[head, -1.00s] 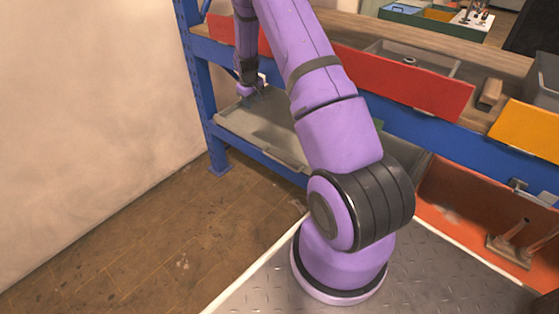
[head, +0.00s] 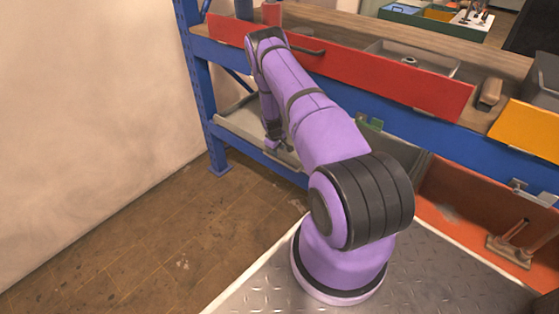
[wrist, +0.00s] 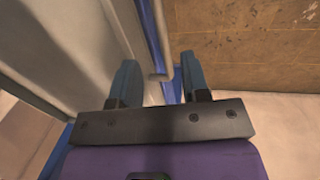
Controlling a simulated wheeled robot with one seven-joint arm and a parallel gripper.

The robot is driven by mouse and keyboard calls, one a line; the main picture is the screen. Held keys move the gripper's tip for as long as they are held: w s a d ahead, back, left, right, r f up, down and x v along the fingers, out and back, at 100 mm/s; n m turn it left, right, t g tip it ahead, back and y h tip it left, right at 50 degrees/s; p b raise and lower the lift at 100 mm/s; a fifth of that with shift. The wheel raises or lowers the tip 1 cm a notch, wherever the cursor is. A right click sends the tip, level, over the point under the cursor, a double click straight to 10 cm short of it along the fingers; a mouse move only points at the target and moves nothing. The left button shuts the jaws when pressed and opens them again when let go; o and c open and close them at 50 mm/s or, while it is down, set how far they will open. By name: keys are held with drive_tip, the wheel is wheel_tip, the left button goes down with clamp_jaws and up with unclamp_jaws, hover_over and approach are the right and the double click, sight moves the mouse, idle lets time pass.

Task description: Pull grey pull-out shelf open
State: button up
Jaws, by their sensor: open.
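The grey pull-out shelf (head: 238,122) sits low in the blue rack at the left, partly hidden behind my arm. My gripper (head: 277,144) is low at its front edge in the head view, small and partly hidden. In the wrist view my gripper (wrist: 157,72) is open, with two blue-grey fingers apart. The shelf's grey handle bar (wrist: 156,42) runs down the wrist view, and its lower end shows between the fingertips. I cannot tell whether either finger touches it. The shelf's grey surface (wrist: 60,45) fills the left of the wrist view.
A red drawer front (head: 400,82) with a dark handle is above the shelf. A blue rack post (head: 200,100) stands at the left near the pale wall. An orange-red bin (head: 455,190) is at the right. The brown floor (head: 150,235) before the shelf is clear.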

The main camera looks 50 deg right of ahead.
sight(280, 161)
drive_tip(key=f, duration=0.2)
drive_tip(key=d+f, duration=0.1)
drive_tip(key=f, duration=0.5)
drive_tip(key=shift+w+d, duration=0.1)
drive_tip(key=shift+d, duration=0.15)
clamp_jaws()
